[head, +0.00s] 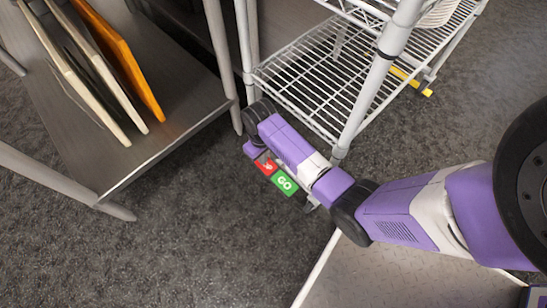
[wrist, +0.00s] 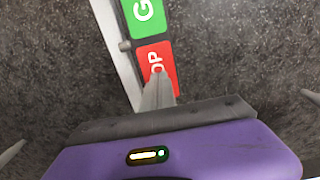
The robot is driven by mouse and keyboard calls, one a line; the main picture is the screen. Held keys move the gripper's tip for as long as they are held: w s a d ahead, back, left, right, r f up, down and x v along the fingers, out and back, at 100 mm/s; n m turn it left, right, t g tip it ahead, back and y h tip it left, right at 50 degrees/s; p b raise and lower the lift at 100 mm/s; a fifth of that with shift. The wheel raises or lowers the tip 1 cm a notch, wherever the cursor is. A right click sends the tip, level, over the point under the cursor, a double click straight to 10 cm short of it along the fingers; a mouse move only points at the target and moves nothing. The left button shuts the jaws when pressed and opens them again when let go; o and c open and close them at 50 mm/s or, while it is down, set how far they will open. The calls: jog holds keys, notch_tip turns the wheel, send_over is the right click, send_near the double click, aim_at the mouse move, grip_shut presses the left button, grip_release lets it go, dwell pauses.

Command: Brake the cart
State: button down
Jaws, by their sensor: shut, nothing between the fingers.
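A wire-shelf cart (head: 309,88) with pale metal posts stands at the top middle of the head view. Near its front lower end are a green GO pedal (head: 285,183) and a red STOP pedal (head: 265,167); my arm hides how they join the cart. In the wrist view, the green pedal (wrist: 149,14) is at the top and the red pedal (wrist: 153,63) is just below it. My gripper (wrist: 158,76) is shut and empty, its fingertips over the red pedal's lettering. I cannot tell whether they touch it. In the head view my arm partly hides the gripper.
A dark metal table (head: 100,165) with boards (head: 133,65) standing on edge is at the left. A textured metal surface (head: 375,275) lies at the lower right. A yellow piece (head: 410,82) shows behind the cart. Dark floor is clear at the lower left.

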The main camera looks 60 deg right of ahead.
jog(key=shift+f, duration=0.45)
notch_tip(320, 180, up, 7)
jog(key=p, duration=0.8)
jog(key=shift+r, duration=0.15)
dwell(0.8)
